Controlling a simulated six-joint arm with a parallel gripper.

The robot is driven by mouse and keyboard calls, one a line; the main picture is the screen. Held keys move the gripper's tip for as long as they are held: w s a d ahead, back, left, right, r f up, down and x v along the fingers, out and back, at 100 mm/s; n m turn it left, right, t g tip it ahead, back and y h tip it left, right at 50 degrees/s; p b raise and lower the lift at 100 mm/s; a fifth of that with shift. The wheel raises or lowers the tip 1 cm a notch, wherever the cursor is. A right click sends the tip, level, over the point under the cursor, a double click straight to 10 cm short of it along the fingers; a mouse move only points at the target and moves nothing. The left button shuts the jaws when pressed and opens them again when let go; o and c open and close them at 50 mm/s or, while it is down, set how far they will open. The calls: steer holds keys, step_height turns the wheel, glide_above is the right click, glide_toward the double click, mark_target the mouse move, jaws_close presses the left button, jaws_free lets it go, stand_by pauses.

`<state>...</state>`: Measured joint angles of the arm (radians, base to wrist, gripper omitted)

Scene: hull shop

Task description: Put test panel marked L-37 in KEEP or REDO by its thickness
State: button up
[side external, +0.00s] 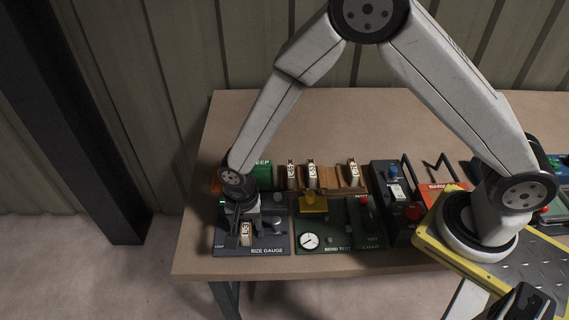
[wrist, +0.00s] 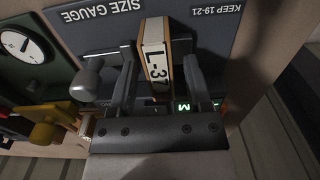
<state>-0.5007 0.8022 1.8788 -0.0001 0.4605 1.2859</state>
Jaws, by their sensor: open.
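The test panel marked L-37 (wrist: 157,72) is a thin block with a white label and tan edges. It stands at the size gauge (wrist: 95,40), whose plate reads KEEP 19-21. In the side view the panel (side external: 245,235) is below my gripper (side external: 243,226). In the wrist view my gripper (wrist: 158,68) is open, one finger on each side of the panel. Whether either finger touches it I cannot tell. A green lit readout (wrist: 183,106) is mostly hidden by my gripper. The green KEEP container (side external: 264,178) is behind the gauge. No REDO label is readable.
A green bend test station (side external: 325,243) with a dial is right of the gauge. Further right is a dark box (side external: 388,180) with knobs. The table's back (side external: 290,120) is clear.

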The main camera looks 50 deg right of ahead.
mark_target(246, 223)
jaws_close()
steer(key=shift+r, duration=0.15)
steer(key=shift+r, duration=3.35)
